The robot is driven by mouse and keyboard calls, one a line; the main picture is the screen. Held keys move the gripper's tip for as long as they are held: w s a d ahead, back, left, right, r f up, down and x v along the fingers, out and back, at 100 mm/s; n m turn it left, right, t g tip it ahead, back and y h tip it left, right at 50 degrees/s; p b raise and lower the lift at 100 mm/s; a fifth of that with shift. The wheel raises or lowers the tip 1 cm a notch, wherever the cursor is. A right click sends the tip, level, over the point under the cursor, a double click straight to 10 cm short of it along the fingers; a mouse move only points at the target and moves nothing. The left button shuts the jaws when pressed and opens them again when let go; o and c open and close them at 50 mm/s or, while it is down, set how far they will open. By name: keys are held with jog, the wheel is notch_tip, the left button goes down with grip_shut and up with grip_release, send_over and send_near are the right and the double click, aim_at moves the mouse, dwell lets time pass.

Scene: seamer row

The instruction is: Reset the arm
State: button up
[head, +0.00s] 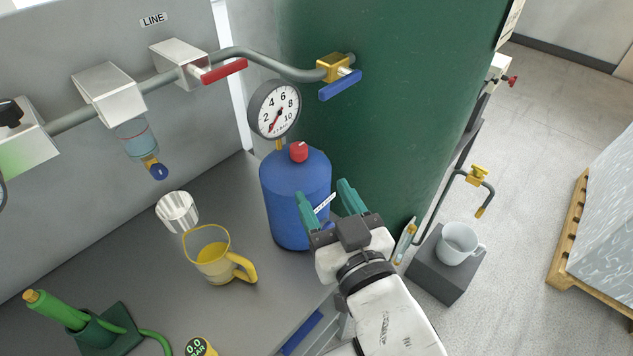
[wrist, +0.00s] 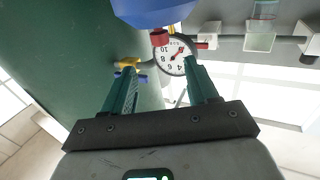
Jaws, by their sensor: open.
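My gripper (head: 328,205) is open, with its two teal fingers apart and nothing seen between them. In the head view it is in front of a blue bottle (head: 292,185) with a red cap and a round pressure gauge (head: 275,109) above. I cannot tell whether a finger touches the bottle. In the wrist view my gripper (wrist: 165,88) shows both fingers spread, with the blue bottle (wrist: 155,10) at the top edge and the gauge (wrist: 174,56) beyond the fingertips.
A yellow-tinted jug (head: 212,258) and a metal cup (head: 177,211) stand on the grey bench. A green pump device (head: 90,325) is at the lower left. A large green tank (head: 400,100) rises behind. A white mug (head: 458,244) sits on a dark block (head: 437,275) at right.

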jog(key=shift+s+d, duration=0.2)
jog(key=shift+s, duration=0.15)
jog(key=s+d+f+m+g+h, duration=0.2)
jog(key=s+d+f+g+h, duration=0.15)
jog(key=d+f, duration=0.55)
jog(key=s+d+f+m+g+h, duration=0.1)
jog(key=s+d+f+g+h, duration=0.2)
jog(key=d+f, duration=0.65)
jog(key=s+d+f+g, duration=0.3)
jog(key=s, duration=0.3)
jog(key=s+d+f+m+g+h, duration=0.1)
jog(key=s+d+f+g, duration=0.2)
jog(key=s, duration=0.3)
jog(key=s+d+f+m+g, duration=0.1)
jog(key=s+d+f+g, duration=0.2)
jog(key=s+f, duration=0.1)
jog(key=shift+s+d, duration=0.25)
jog(key=shift+s, duration=0.65)
